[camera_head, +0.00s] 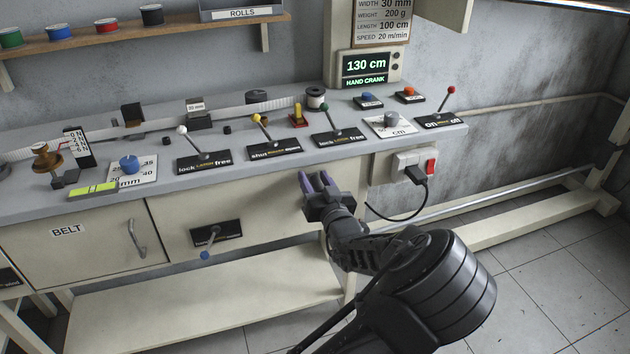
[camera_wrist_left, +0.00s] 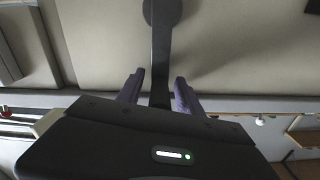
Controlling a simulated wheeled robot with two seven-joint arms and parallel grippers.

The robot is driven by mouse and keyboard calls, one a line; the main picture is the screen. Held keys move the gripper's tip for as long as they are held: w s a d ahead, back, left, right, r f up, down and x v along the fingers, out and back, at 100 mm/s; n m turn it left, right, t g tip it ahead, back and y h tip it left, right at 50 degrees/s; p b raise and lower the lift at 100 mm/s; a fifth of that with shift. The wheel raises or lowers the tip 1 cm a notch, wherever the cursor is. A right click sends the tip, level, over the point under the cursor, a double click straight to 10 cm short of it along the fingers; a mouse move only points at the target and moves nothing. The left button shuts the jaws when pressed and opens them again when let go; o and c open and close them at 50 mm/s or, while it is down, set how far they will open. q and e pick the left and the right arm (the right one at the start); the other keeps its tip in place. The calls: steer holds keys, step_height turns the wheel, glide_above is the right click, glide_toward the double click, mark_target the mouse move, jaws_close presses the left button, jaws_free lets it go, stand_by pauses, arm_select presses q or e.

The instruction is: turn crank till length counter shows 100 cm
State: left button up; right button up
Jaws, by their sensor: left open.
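The length counter (camera_head: 366,66) on the back wall reads 130 cm in the head view, with HAND CRANK lit below it. My left gripper (camera_head: 314,181) is in front of the bench's front panel, its purple fingers apart. In the left wrist view, a dark bar (camera_wrist_left: 161,60) with a round hub (camera_wrist_left: 162,11) at the top lies against the pale panel, looking like the crank arm. It runs down between the open fingers (camera_wrist_left: 158,88) of the gripper. Whether they touch it I cannot tell. The crank is hidden by the gripper in the head view. My right gripper is not in view.
Several levers line the bench top (camera_head: 232,178), including a green-knobbed one (camera_head: 325,109) and a red-knobbed one (camera_head: 452,90). A blue-tipped lever (camera_head: 205,255) sticks out of the front panel. A black plug (camera_head: 415,174) and cable hang right of my gripper.

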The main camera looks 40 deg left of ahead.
arm_select(q)
jaws_close()
stand_by(0.3)
stand_by(1.1)
